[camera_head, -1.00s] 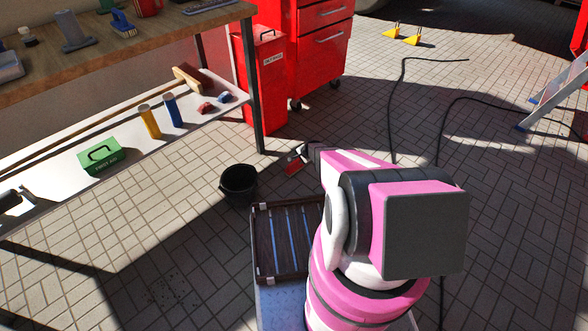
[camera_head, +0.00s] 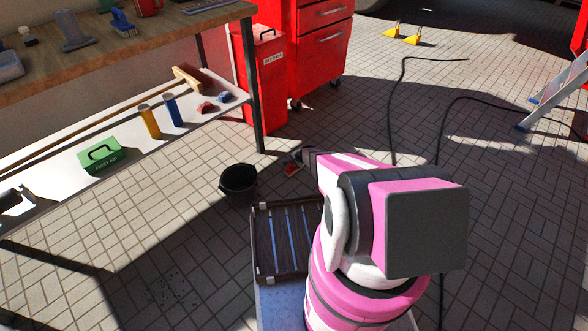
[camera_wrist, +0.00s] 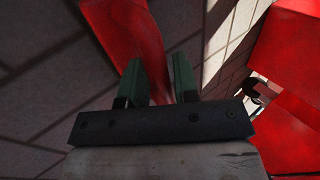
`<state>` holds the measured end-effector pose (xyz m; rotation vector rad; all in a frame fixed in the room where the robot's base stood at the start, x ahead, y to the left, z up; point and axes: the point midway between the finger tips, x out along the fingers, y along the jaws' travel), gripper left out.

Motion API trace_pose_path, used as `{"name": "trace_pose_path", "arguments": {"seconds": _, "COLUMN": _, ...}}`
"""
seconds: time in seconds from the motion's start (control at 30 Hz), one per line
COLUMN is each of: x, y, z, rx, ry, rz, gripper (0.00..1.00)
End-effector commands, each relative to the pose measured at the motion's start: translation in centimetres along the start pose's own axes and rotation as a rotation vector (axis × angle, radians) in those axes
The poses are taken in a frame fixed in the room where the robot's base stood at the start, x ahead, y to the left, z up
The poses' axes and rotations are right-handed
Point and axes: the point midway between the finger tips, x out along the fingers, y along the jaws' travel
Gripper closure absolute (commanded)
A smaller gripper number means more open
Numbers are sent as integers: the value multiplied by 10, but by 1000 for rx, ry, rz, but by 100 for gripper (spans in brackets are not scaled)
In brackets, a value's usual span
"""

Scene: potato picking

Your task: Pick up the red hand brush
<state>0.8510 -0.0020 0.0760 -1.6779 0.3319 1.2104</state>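The red hand brush (camera_head: 291,169) lies on the tiled floor just right of the black bucket, partly hidden by my gripper in the head view. In the wrist view a long red piece, which looks like the brush (camera_wrist: 128,38), runs from the top edge down between my fingers. My gripper (camera_wrist: 160,78) has two green fingertips standing apart, one on each side of the red piece. The left fingertip overlaps the red piece in the picture. I cannot tell whether either finger touches it. My gripper in the head view (camera_head: 298,156) is low over the brush.
The black bucket (camera_head: 238,194) stands close to the left of my gripper. A red tool cabinet (camera_head: 320,55) and a red bin (camera_head: 263,90) stand behind. A workbench (camera_head: 120,50) with a lower shelf is at left. Black cables lie on the floor at right.

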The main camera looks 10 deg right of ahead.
Motion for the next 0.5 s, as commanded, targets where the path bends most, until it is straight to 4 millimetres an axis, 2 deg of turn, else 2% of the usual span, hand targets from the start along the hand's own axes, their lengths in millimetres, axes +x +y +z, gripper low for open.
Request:
{"name": "trace_pose_path", "arguments": {"seconds": 0.03, "x": 0, "y": 0, "z": 0, "rx": 0, "ry": 0, "rz": 0, "gripper": 89}}
{"name": "trace_pose_path", "arguments": {"seconds": 0.07, "x": 0, "y": 0, "z": 0, "rx": 0, "ry": 0, "rz": 0, "gripper": 98}}
{"name": "trace_pose_path", "arguments": {"seconds": 0.1, "x": 0, "y": 0, "z": 0, "rx": 0, "ry": 0, "rz": 0, "gripper": 100}}
{"name": "trace_pose_path", "arguments": {"seconds": 0.5, "x": -4, "y": -2, "z": 0, "rx": -1, "ry": 0, "rz": 0, "gripper": 100}}
